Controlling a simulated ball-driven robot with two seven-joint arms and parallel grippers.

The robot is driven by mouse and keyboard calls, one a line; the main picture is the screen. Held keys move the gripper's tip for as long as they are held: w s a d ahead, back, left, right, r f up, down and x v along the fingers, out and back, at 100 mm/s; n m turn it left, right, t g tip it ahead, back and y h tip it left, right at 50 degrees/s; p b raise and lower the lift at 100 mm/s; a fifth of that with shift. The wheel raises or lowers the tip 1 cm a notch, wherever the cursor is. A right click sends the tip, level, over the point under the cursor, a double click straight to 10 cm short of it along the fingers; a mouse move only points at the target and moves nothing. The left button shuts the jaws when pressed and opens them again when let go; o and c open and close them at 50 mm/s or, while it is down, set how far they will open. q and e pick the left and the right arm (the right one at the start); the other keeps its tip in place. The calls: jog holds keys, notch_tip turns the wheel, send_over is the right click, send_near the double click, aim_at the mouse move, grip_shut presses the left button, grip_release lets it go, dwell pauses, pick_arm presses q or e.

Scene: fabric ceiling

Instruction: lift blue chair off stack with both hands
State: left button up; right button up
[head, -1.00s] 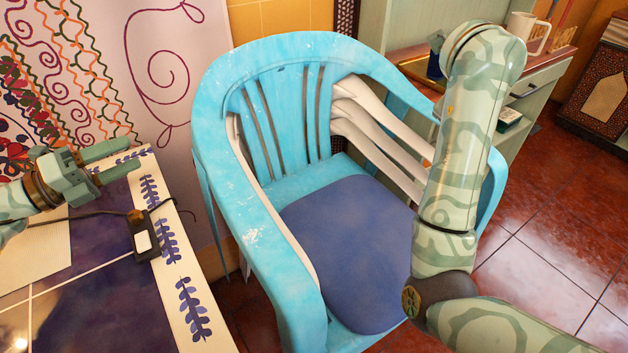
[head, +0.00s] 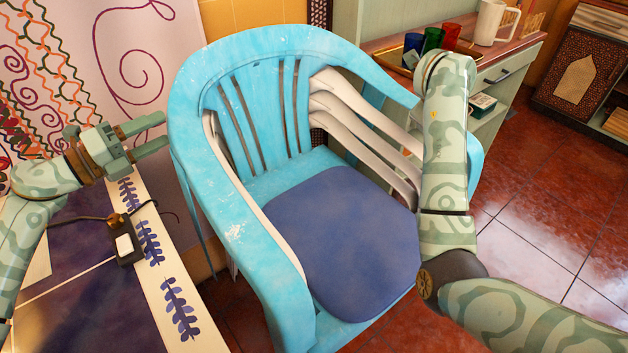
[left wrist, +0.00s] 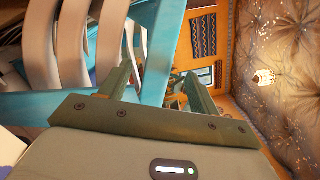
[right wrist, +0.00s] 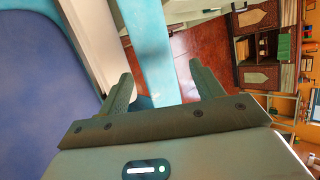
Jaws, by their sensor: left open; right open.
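The blue chair (head: 245,220) tops a stack, with white chairs (head: 365,130) nested under it and a dark blue cushion (head: 345,235) on its seat. My left gripper (head: 165,132) is open at the chair's left side, its fingertips close to the blue rim. In the left wrist view a blue bar of the chair (left wrist: 168,35) runs between its open fingers. My right gripper is hidden behind my forearm in the head view. In the right wrist view (right wrist: 160,70) it is open, with the chair's blue arm (right wrist: 150,30) between its fingers. Contact cannot be told.
A table with a leaf-patterned border (head: 175,310) stands at left, with a small black box and cable (head: 128,245) on it. A green cabinet (head: 500,85) behind right holds a white mug (head: 492,22) and coloured cups. Red tiled floor (head: 560,190) is open at right.

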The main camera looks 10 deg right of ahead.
aim_at(181, 122)
pick_arm(q)
jog(key=x, duration=0.5)
jog(key=shift+w+d, duration=0.2)
jog(key=shift+d, duration=0.1)
pick_arm(e)
jog(key=x, duration=0.5)
jog(key=shift+w+d+f, duration=0.15)
jog(key=shift+w+f, duration=0.05)
jog(key=shift+f, duration=0.05)
pick_arm(q)
grip_shut()
pick_arm(e)
grip_shut()
